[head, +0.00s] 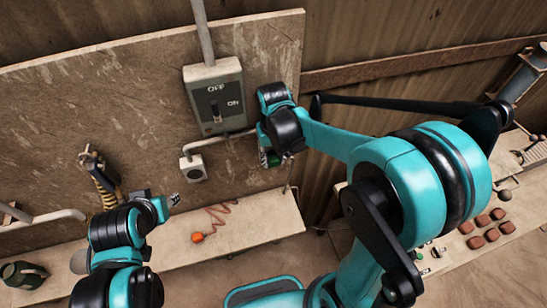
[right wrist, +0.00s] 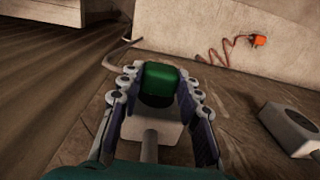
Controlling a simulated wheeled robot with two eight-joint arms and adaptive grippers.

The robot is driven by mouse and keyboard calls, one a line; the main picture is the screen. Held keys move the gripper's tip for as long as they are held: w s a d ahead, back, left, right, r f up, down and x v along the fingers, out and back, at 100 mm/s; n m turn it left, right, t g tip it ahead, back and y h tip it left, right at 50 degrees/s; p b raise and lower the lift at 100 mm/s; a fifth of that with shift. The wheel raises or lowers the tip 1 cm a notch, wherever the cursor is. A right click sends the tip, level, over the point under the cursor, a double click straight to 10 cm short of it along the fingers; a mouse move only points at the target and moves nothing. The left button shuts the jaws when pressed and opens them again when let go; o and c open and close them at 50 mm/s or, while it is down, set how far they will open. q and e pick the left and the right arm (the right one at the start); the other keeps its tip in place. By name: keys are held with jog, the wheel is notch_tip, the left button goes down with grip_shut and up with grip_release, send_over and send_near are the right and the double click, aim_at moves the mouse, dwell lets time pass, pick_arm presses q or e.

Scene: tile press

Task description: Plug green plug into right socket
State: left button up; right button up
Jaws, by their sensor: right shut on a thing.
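The green plug (right wrist: 160,76) is between the fingers of my right gripper (right wrist: 156,88) in the right wrist view. A bit of the plug (head: 272,159) shows under the gripper in the head view. My right gripper (head: 270,155) is shut on it, close to the board. A pale socket box (right wrist: 152,128), the right socket, lies directly behind the plug, partly covered by it. I cannot tell whether the plug is seated. The left socket (head: 193,168) is bare on the board and shows in the right wrist view (right wrist: 292,128). My left gripper (head: 173,200) is at lower left, its fingers unclear.
A grey switch box (head: 213,97) marked OFF and ON hangs above the sockets. An orange plug (head: 197,237) with a coiled cord lies on the shelf (head: 240,232). A striped item (head: 103,187) stands at left. Brown tiles (head: 484,230) lie on the right table.

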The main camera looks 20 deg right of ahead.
jog(key=shift+w, duration=0.4)
dwell(0.5)
jog(key=shift+s, duration=0.15)
jog(key=shift+s+d, duration=0.1)
jog(key=shift+s, duration=2.8)
